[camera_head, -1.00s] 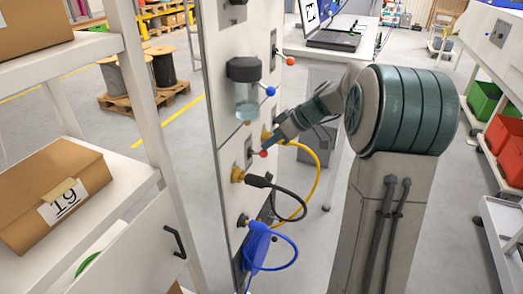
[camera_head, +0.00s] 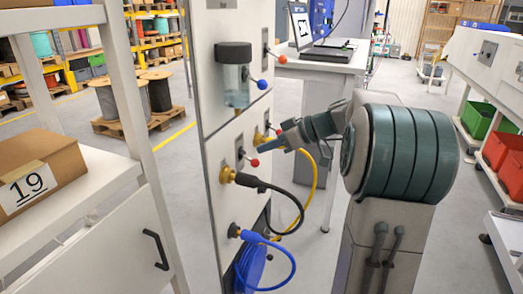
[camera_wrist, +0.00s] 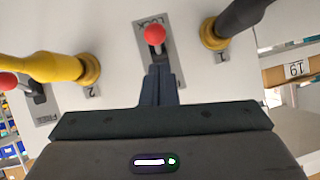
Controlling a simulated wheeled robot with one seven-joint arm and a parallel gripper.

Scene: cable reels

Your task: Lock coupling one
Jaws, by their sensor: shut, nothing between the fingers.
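Coupling one is a brass fitting (camera_head: 228,175) on the white panel, with a black cable plugged in. It shows at upper right in the wrist view (camera_wrist: 214,34), above the label 1. Beside it is a lever with a red ball (camera_wrist: 154,34) on a grey plate; the ball stands by the word LOCK. In the head view this red ball (camera_head: 254,162) sits just below my fingertips. My gripper (camera_wrist: 158,82) is shut and empty, its fingers in front of the lower part of the lever plate and hiding it. I cannot tell whether they touch the lever.
Coupling two (camera_wrist: 88,70) with a yellow cable is at left, beside a plate marked FREE (camera_wrist: 46,112) with another red-ball lever (camera_wrist: 8,81). A blue cable (camera_head: 287,260) hangs below. A blue-ball valve (camera_head: 262,84) sits above. A shelf with box 19 (camera_head: 40,180) stands left.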

